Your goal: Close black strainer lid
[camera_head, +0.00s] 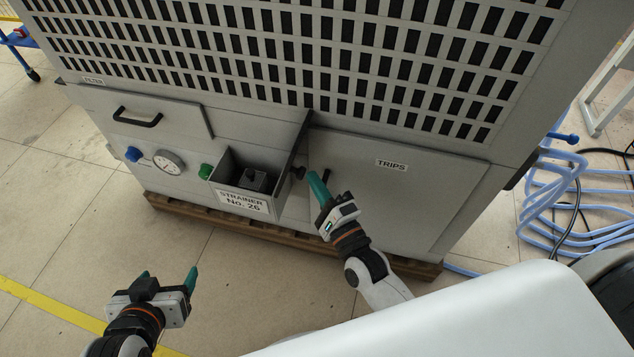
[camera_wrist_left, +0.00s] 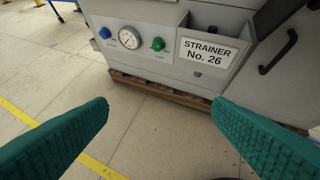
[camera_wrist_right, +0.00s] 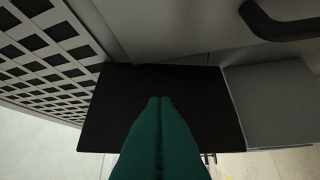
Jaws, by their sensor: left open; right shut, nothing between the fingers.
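The grey strainer box (camera_head: 240,203), labelled STRAINER No. 26, has an open top with a dark block (camera_head: 256,180) inside. In the right wrist view a flat black panel (camera_wrist_right: 105,105) fills the middle behind my fingertips. My left gripper (camera_head: 168,278) is open and empty, low and left, away from the box.
A gauge (camera_head: 168,162), blue knob (camera_head: 133,154) and green knob (camera_head: 206,171) sit left of the box. The TRIPS door (camera_head: 400,205) is to the right, with a black handle (camera_wrist_right: 285,27). A wooden pallet (camera_head: 200,213) lies below. The floor around my left gripper is clear.

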